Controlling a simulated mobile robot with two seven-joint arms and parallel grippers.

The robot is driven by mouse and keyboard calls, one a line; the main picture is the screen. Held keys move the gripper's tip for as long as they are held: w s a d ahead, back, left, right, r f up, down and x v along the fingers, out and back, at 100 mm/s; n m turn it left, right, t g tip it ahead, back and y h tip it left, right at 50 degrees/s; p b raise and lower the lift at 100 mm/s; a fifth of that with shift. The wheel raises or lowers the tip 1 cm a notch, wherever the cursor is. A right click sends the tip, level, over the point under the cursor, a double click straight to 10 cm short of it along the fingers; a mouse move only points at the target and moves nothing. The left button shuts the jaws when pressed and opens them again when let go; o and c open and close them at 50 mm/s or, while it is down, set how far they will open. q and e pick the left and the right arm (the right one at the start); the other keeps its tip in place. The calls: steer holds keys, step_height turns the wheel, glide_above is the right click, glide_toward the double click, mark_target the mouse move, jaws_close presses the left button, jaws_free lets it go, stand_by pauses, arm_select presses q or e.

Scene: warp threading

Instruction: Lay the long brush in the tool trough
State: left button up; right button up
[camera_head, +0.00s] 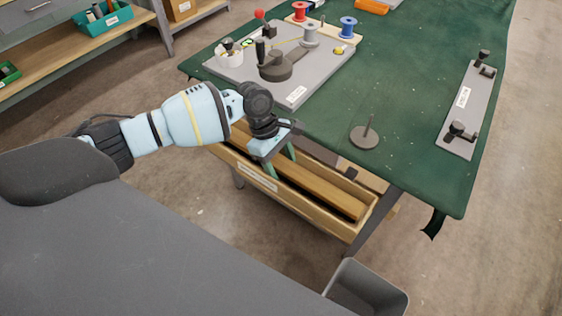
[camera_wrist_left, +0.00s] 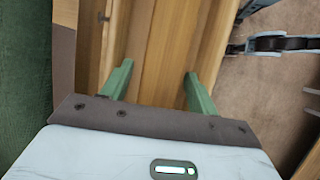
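The tool trough (camera_head: 257,178) is a long, open-topped wooden box with a white label, hung along the near edge of the green table. A long brown wooden piece (camera_head: 318,187) lies lengthwise inside it. It may be the long brush, but I see no clear bristles. My left gripper (camera_head: 281,162) is over the left part of the trough, with its green fingers pointing down into it. In the left wrist view, the gripper (camera_wrist_left: 158,76) has its fingers wide apart, with wooden surfaces below and between them. I see no contact with anything. My right gripper is not in view.
On the green table (camera_head: 400,70) are a grey board (camera_head: 315,85) with knobs and spools, a dark disc with a peg (camera_head: 365,136) and a grey clamp plate (camera_head: 463,115). A grey bin (camera_head: 372,288) stands on the floor. Shelves are at upper left.

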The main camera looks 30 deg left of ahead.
arm_select(q)
steer(key=shift+r, duration=0.15)
steer(key=p+v, duration=0.1)
steer(key=v, duration=1.1)
steer(key=shift+p, duration=0.3)
steer(key=shift+d, duration=0.1)
